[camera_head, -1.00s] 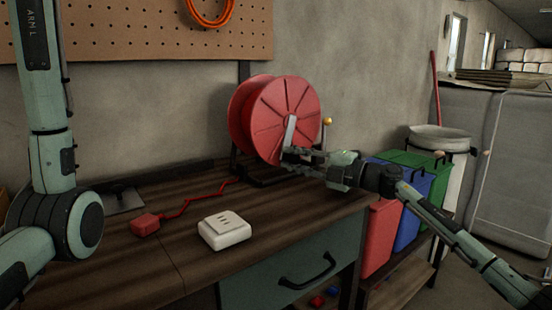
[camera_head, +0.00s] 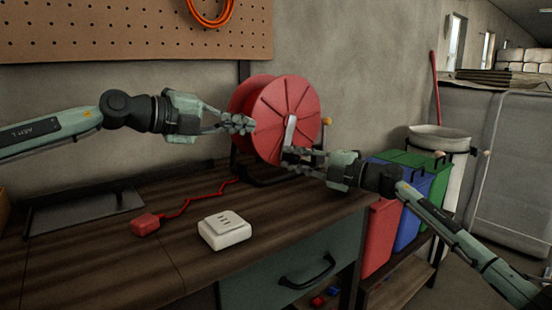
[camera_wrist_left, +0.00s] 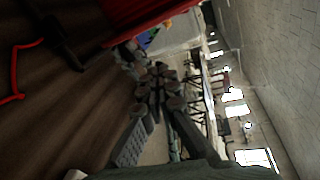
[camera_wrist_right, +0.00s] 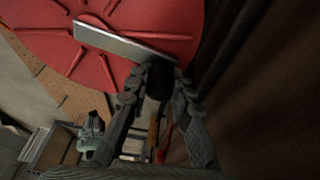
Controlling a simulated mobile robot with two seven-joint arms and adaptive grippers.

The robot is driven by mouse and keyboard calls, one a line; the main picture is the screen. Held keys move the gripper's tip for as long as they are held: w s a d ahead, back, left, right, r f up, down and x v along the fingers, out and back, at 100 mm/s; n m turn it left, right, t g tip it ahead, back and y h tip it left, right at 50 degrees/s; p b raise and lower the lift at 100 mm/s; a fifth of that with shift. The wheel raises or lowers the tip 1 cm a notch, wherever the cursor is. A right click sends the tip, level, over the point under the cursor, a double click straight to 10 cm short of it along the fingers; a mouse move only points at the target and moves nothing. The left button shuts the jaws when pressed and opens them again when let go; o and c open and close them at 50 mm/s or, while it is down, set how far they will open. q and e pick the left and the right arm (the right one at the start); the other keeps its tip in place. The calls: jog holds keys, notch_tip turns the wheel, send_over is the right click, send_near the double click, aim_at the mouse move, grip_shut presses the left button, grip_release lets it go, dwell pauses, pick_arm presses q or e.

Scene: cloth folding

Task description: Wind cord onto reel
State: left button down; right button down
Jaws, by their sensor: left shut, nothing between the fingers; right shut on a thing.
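The red reel (camera_head: 285,115) stands on a dark frame at the back of the bench, with a grey crank arm (camera_head: 290,132) on its face. The red cord (camera_head: 200,197) runs over the bench top from near the reel's base to a red plug block (camera_head: 145,224). My right gripper (camera_head: 290,157) is shut at the lower end of the crank, on its dark handle; the handle (camera_wrist_right: 158,85) shows between the fingers in the right wrist view. My left gripper (camera_head: 247,124) is shut and empty, at the left edge of the reel; I cannot tell if it touches.
A white socket box (camera_head: 225,229) sits on the wooden bench (camera_head: 110,265), right of the plug block. A grey plate (camera_head: 85,211) lies at the back left. Red, blue and green bins (camera_head: 408,205) stand to the right. A pegboard (camera_head: 110,30) hangs behind.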

pick_arm(q)
jog(key=a+f+n+g+y, duration=0.1)
jog(key=a+f+n, duration=0.1)
jog(key=a+f, duration=0.3)
send_near(287, 159)
jog(key=x, duration=0.5)
jog(key=shift+w+d+f, duration=0.1)
jog(key=shift+d+f, duration=0.15)
jog(key=shift+f, duration=0.1)
jog(key=shift+w+d, duration=0.3)
jog(key=shift+d, duration=0.05)
jog(key=shift+w+d+f, duration=0.15)
jog(key=shift+d+f, duration=0.05)
jog(key=shift+d, duration=0.2)
jog(key=shift+w+d, duration=0.15)
pick_arm(e)
jog(key=shift+s+a, duration=0.1)
jog(key=shift+a, duration=0.1)
